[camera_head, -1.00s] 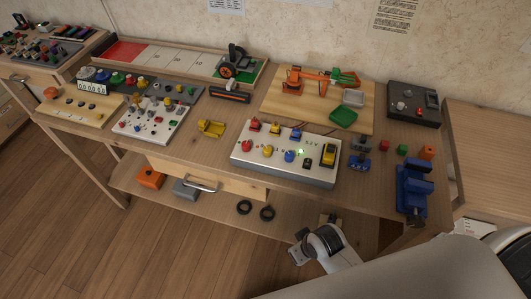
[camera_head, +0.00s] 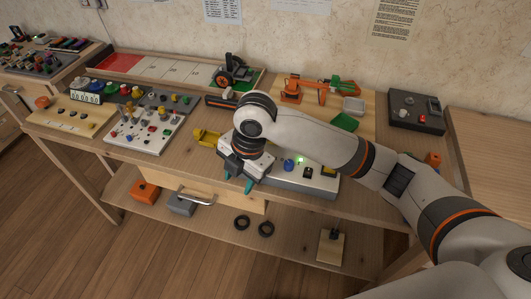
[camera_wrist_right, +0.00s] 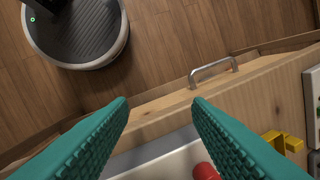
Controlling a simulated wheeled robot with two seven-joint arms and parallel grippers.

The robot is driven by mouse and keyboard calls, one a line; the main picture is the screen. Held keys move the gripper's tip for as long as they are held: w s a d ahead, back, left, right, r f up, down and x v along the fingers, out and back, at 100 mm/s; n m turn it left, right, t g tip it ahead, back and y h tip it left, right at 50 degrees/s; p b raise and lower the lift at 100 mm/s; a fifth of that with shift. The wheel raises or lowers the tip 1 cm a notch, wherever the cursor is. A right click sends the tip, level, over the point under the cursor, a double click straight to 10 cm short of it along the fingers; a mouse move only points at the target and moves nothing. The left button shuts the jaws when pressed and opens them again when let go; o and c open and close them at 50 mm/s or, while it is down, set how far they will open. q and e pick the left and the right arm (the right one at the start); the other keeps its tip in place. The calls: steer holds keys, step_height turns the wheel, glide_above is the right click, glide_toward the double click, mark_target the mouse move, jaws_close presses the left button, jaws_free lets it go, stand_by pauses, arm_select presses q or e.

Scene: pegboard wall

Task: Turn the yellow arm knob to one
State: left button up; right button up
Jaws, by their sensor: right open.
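The white control box (camera_head: 292,187) lies on the bench, partly covered by my right arm in the head view. Its blue knob (camera_head: 288,165) and lit green lamp (camera_head: 299,160) show to the right of my wrist. The yellow knob is hidden now in both views. My right gripper (camera_head: 239,179) hangs at the box's left front end, with teal fingers (camera_wrist_right: 160,110) apart and nothing between them. In the wrist view a red knob (camera_wrist_right: 206,171) shows at the bottom edge by the right finger, on the pale box top (camera_wrist_right: 150,158). My left gripper is out of view.
An orange model arm (camera_head: 312,88) stands on a wooden board behind the box. A yellow bracket (camera_head: 207,138) lies to the left of my gripper. A drawer handle (camera_head: 196,195) sticks out of the bench front. A dark switch box (camera_head: 415,112) is at the back right.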

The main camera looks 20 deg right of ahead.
steer(key=w+d+r+n+h, duration=0.1)
steer(key=w+d+r+n, duration=0.15)
steer(key=d+r, duration=0.2)
steer(key=w+d+r+n+h, duration=0.1)
steer(key=w+d+r+n, duration=0.1)
steer(key=w+d+r, duration=0.3)
steer(key=shift+m+g, duration=0.25)
steer(key=shift+g, duration=0.15)
steer(key=f, duration=0.3)
steer(key=s+a+f, duration=0.1)
steer(key=f, duration=0.6)
steer(key=shift+s+a+f+b, duration=0.2)
steer(key=shift+s+f+b, duration=0.1)
steer(key=shift+f+b, duration=0.05)
jaws_close()
steer(key=shift+r+p, duration=0.15)
steer(key=shift+p, duration=0.25)
steer(key=m+p, duration=0.1)
steer(key=p, duration=0.2)
steer(key=m+p, duration=0.2)
steer(key=p, duration=0.1)
steer(key=m+p, duration=0.2)
steer(key=p, duration=0.1)
steer(key=shift+r, duration=0.25)
steer(key=m+p, duration=0.8)
steer(key=p, duration=0.2)
steer(key=shift+f, duration=0.15)
steer(key=shift+f+m+p, duration=0.15)
steer(key=shift+m+p, duration=1.55)
steer(key=shift+m, duration=0.7)
